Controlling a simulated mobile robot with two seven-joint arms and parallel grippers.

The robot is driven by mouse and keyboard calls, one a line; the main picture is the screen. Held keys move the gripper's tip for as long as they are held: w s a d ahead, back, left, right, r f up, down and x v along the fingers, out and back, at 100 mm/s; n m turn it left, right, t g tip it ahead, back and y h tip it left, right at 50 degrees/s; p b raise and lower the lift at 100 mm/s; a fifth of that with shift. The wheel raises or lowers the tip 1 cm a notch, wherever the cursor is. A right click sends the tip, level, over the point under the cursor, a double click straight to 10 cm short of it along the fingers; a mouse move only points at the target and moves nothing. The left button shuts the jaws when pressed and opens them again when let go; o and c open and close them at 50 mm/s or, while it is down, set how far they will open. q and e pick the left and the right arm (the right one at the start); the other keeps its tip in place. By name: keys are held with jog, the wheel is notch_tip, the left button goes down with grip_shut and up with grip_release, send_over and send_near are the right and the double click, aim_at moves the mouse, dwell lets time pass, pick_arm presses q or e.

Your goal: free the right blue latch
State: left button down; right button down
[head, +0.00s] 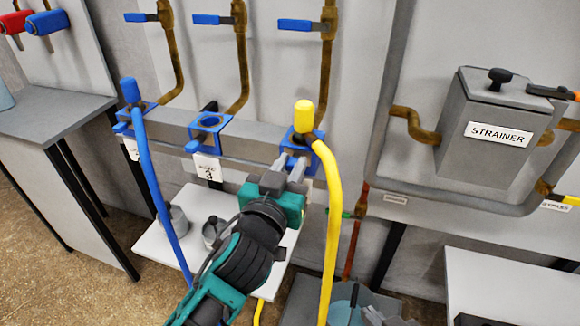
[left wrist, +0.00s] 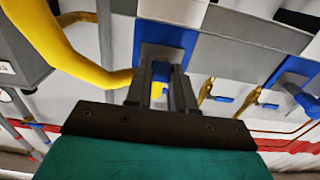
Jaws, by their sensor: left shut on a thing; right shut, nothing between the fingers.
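The right blue bracket (head: 290,138) holds the yellow-capped end of a yellow hose (head: 332,220) on the grey rail. My left gripper (head: 287,172) is at its lower front, its fingers pointing up at it. In the left wrist view the bracket shows as a blue plate (left wrist: 168,35). There the left fingers (left wrist: 160,80) are shut on a small blue part, the right blue latch (left wrist: 160,72). The fingers hide most of the latch, so its exact position cannot be told.
The middle blue bracket (head: 210,124) is empty. The left one holds a blue hose (head: 155,185). A white shelf (head: 155,243) with grey fittings is below. A grey strainer box (head: 495,125) is at right. The yellow hose hangs close beside my left gripper.

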pick_arm(q)
jog(key=shift+s, duration=0.15)
jog(key=shift+s+a+p, duration=0.2)
jog(key=shift+s+p, duration=0.15)
jog(key=shift+s, duration=0.25)
jog(key=c, duration=1)
grip_release()
jog(key=shift+o, duration=0.2)
jog(key=shift+a, duration=0.1)
